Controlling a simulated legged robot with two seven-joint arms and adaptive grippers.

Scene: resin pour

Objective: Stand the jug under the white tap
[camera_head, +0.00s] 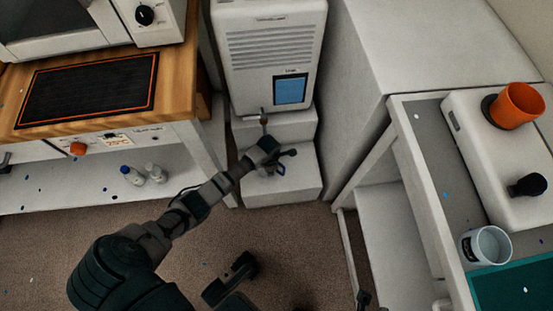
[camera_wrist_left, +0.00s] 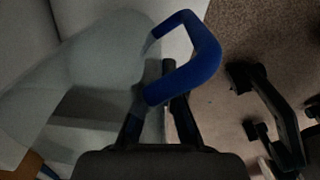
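The jug is pale and see-through with a blue handle; in the left wrist view its grey body (camera_wrist_left: 90,65) fills the left side, tilted in the picture, with the handle (camera_wrist_left: 205,55) at centre. My left gripper (camera_wrist_left: 155,85) has its two dark fingers close together around the handle's near end. In the head view this gripper (camera_head: 285,160) is over the lower white step, with the blue handle (camera_head: 281,170) just below it. The jug's body is hard to make out there. A small tap (camera_head: 264,118) is on the white dispenser (camera_head: 270,45), just above the gripper.
The white lower step (camera_head: 295,185) stands below the dispenser. A wooden-topped bench (camera_head: 185,65) is at left, with two small bottles (camera_head: 140,175) on its shelf.

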